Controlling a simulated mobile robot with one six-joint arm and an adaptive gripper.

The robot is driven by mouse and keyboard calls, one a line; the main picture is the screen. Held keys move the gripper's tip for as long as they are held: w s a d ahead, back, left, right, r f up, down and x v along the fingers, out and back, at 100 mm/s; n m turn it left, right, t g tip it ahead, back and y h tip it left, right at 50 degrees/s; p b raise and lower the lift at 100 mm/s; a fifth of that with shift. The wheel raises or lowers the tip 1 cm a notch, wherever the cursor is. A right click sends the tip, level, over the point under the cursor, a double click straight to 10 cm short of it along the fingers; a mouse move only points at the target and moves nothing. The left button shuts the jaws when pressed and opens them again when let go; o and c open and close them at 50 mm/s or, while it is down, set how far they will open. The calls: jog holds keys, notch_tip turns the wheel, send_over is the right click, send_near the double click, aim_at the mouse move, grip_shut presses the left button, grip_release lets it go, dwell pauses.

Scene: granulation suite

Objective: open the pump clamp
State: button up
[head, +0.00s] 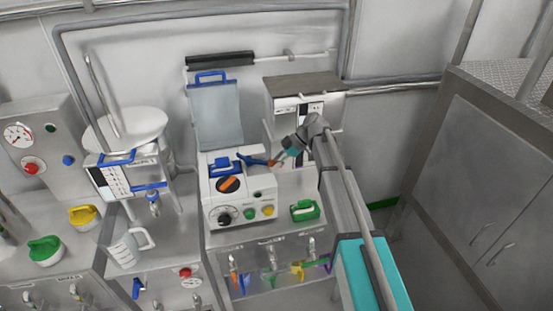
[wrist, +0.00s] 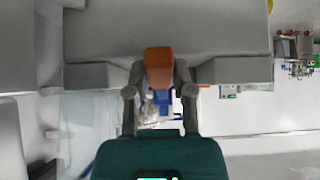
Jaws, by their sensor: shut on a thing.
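The white pump unit (head: 249,197) stands on the bench in the middle of the head view. A blue lever (head: 253,160) with an orange tip (head: 273,163) sticks out to the right from its top, beside a blue block (head: 222,166). My gripper (head: 281,157) is at the lever's orange end. In the wrist view my gripper (wrist: 158,78) has its two fingers on either side of the orange end (wrist: 158,62), shut on it. Blue parts show below it. The exact finger contact is hidden in the head view.
A raised grey panel with a blue handle (head: 212,77) stands behind the pump. A white device (head: 302,108) is close behind my gripper. A green-handled item (head: 305,210) lies to the pump's right. A clear jug (head: 127,247) stands front left.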

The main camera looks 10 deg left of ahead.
jog(key=shift+w+d+r+p, duration=0.1)
jog(key=shift+d+r+p, duration=0.05)
jog(key=shift+r+p, duration=0.4)
grip_shut()
jog(key=w+d+r+t+h+p, duration=0.1)
jog(key=d+r+p, duration=0.1)
jog(key=r+p, duration=0.4)
jog(key=w+d+r+h+p, duration=0.1)
jog(key=d+r+h+p, duration=0.1)
jog(key=r+p, duration=0.5)
jog(key=d+p, duration=0.1)
jog(key=p, duration=0.2)
jog(key=shift+w+d+r+t+h, duration=0.2)
jog(key=shift+w+d+t+h, duration=0.1)
jog(key=shift+w+t, duration=0.1)
jog(key=shift+f, duration=0.2)
